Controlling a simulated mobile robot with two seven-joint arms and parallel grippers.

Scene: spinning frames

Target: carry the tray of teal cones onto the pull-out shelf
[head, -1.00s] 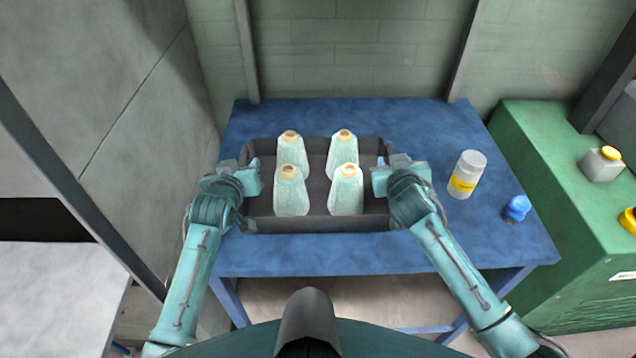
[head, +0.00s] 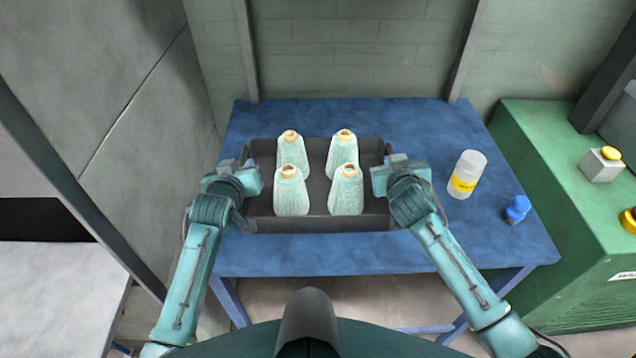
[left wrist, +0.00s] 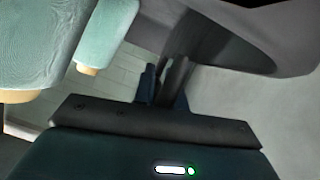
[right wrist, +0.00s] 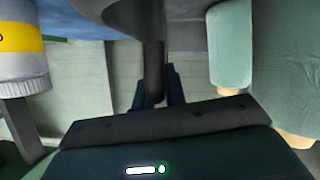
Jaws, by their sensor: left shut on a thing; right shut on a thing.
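The dark grey tray (head: 318,223) sits on the blue table, with several teal cones (head: 291,192) with tan tops standing upright in it in two rows. My left gripper (head: 254,174) is shut on the tray's left wall; in the left wrist view the fingers (left wrist: 172,85) close around the dark rim. My right gripper (head: 380,172) is shut on the tray's right wall, and the right wrist view shows its fingers (right wrist: 158,88) on the rim. Teal cones also show beside the rim in both wrist views. The pull-out shelf cannot be made out for certain.
A white bottle with a yellow label (head: 467,174) and a small blue object (head: 516,209) stand on the blue table (head: 340,258) right of my right arm. A green cabinet (head: 560,200) with a yellow-topped box (head: 602,164) is at the right. A pale surface (head: 60,295) lies at the left.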

